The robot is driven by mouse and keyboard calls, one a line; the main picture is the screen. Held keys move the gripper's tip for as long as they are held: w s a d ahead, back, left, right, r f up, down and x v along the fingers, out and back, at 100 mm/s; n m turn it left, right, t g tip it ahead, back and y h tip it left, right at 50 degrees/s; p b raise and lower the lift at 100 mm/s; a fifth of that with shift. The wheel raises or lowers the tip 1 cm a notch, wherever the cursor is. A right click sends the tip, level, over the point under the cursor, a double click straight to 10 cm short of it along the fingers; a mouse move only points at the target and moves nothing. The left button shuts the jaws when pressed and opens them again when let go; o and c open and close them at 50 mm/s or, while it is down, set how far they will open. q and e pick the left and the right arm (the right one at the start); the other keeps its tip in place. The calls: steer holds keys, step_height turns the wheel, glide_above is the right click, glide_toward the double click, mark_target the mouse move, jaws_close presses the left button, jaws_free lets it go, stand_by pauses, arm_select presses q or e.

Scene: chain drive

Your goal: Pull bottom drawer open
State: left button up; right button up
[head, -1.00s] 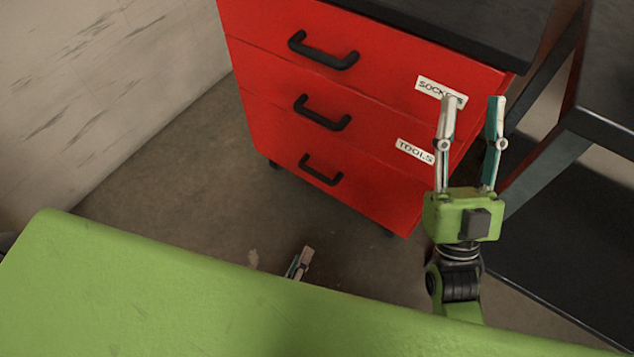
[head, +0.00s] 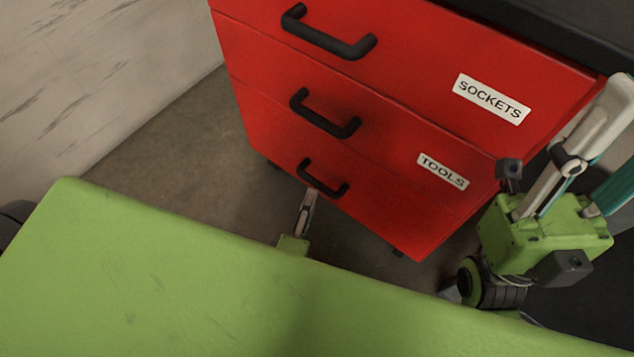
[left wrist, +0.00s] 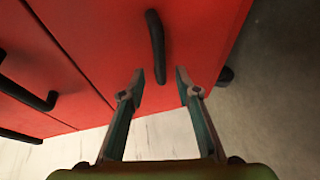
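The bottom drawer (head: 370,208) of the red cabinet is closed, its front flush with the drawers above. Its black handle (head: 322,179) also shows ahead in the left wrist view (left wrist: 156,48). My left gripper (head: 309,200) is just below the handle in the head view, with its hand partly hidden by my green body. In the left wrist view its fingers (left wrist: 159,78) are apart and empty, with the handle just beyond the tips, roughly in line with the gap. My right gripper (head: 597,165) is open and empty at the right, beside the cabinet; its tips are partly cut off.
The upper drawers, labelled SOCKETS (head: 491,98) and TOOLS (head: 443,171), are closed and have black handles (head: 326,32) and (head: 324,114). A pale wall (head: 90,90) stands at the left. Bare floor (head: 190,150) lies between wall and cabinet.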

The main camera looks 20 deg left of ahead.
mark_target(316, 183)
arm_select(q)
steer(key=w, duration=0.2)
steer(key=w+f, duration=0.1)
steer(key=w, duration=0.1)
steer(key=w+b, duration=0.1)
steer(key=w, duration=0.2)
steer(key=shift+a+f, duration=0.15)
jaws_close()
